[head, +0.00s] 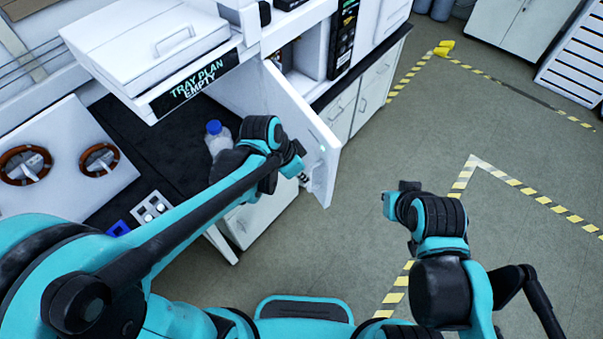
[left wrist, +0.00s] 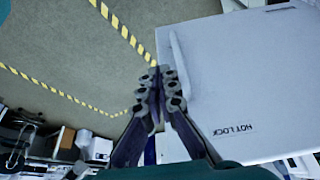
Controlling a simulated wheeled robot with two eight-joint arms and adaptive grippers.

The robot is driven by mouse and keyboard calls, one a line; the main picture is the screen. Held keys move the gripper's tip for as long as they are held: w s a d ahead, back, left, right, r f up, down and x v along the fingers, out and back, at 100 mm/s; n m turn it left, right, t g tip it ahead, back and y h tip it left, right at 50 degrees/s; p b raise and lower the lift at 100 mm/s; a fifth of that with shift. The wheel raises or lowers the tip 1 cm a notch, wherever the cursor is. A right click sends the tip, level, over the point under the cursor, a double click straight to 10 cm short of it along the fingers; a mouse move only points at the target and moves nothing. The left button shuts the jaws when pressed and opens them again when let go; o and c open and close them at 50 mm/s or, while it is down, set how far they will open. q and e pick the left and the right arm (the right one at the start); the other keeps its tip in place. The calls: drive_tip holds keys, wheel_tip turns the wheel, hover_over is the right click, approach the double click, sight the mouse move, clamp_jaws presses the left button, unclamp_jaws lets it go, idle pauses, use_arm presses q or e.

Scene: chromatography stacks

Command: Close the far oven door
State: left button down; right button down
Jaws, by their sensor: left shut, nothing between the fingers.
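The far oven's white door (head: 305,128) stands open, swung out over the floor from the oven (head: 304,57), whose interior partly shows behind it. My left gripper (head: 296,166) is at the door's lower free part, its fingers largely hidden by the wrist. In the left wrist view the shut fingers (left wrist: 160,85) lie by the edge of the door (left wrist: 235,75), which bears "HOT LOCK" upside down. I cannot tell whether they touch it. My right gripper (head: 403,190) hangs over the floor, apart from the door; its fingers are not clear.
A white unit (head: 150,45) labelled "TRAY PLAN EMPTY" stands left of the door. A blue-capped bottle (head: 217,140) stands on the dark bench near my left arm. White cabinets (head: 376,84) lie beyond the door. The grey floor (head: 430,140) at right is open, with yellow striped tape.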

sight(326, 182)
use_arm(q)
drive_tip(key=w+d+f, duration=0.1)
drive_tip(key=d+f, duration=0.1)
drive_tip(key=w+d+f+b, duration=0.1)
drive_tip(key=w+d+f, duration=0.1)
drive_tip(key=shift+w+d, duration=0.1)
drive_tip(key=shift+d, duration=0.25)
drive_tip(key=shift+d, duration=0.1)
